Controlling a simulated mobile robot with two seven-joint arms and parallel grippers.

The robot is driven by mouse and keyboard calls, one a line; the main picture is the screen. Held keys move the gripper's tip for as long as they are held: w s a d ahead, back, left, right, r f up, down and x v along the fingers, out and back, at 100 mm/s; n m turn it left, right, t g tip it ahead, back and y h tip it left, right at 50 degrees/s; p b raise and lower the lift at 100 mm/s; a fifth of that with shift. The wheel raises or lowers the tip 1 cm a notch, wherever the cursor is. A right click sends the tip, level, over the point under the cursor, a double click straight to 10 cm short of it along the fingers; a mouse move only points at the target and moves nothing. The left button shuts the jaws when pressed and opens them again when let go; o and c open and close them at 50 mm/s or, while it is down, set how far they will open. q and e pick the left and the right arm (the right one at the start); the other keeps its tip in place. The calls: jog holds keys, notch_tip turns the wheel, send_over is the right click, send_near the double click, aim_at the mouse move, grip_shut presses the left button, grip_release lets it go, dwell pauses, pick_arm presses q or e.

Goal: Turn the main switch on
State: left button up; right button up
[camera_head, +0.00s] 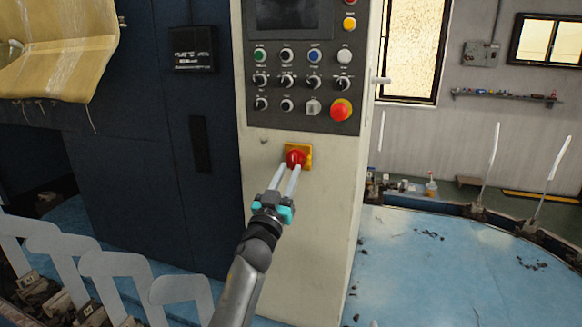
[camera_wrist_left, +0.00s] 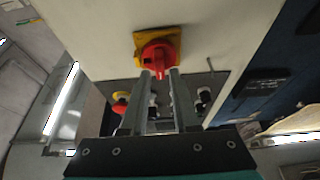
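The main switch is a red rotary knob (camera_head: 295,158) on a yellow square plate (camera_head: 306,150), on the cream cabinet front below the dark button panel. In the left wrist view the red knob (camera_wrist_left: 161,53) shows its narrow grip bar pointing toward my fingers. My left gripper (camera_head: 286,169) is just below and in front of the knob, fingers apart. In the left wrist view its fingertips (camera_wrist_left: 160,73) lie to either side of the bar's end, with a gap visible; contact cannot be told. My right gripper is not in view.
The control panel (camera_head: 304,124) above carries several knobs and buttons, with a red emergency button (camera_head: 341,110) at its lower right. Grey flat sock forms (camera_head: 115,265) stand at the lower left. A blue round table (camera_head: 450,270) lies to the right.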

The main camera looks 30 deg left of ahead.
aim_at(295, 160)
pick_arm(q)
jog(key=shift+x, duration=1.2)
grip_shut()
